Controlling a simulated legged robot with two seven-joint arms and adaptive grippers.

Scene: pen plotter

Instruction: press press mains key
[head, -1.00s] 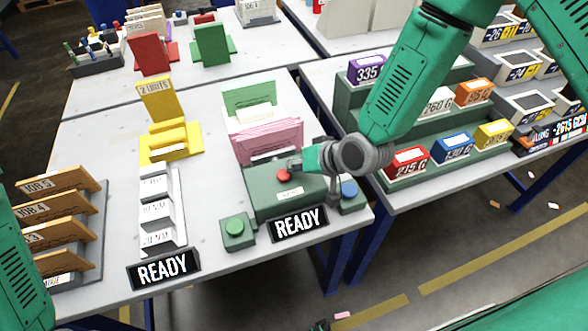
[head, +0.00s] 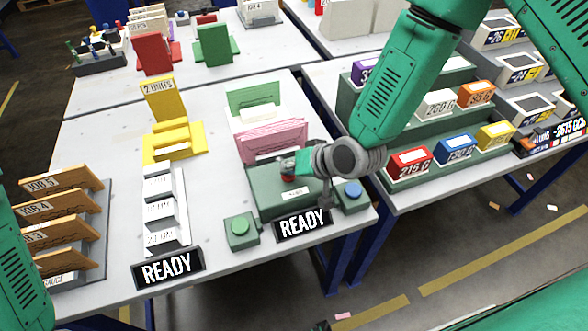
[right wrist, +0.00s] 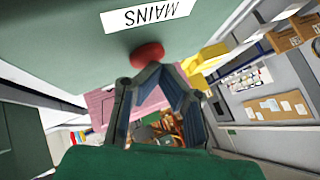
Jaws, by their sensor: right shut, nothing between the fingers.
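The press is a dark green box (head: 262,203) at the front of the table. Its red mains key (head: 288,178) is mostly hidden behind my right gripper (head: 288,165) in the head view. In the right wrist view the red key (right wrist: 148,55) stands beside a white label reading MAINS (right wrist: 148,14). My right gripper is shut and empty, its fingertips (right wrist: 153,76) right at the red key. I cannot tell whether they touch it. My left gripper is out of view.
A green button box (head: 240,231) and a blue button (head: 352,190) flank the press. A READY sign (head: 302,223) stands in front. Pink cards (head: 270,140) stand behind. Coloured weight boxes (head: 409,163) are on a rack to the right.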

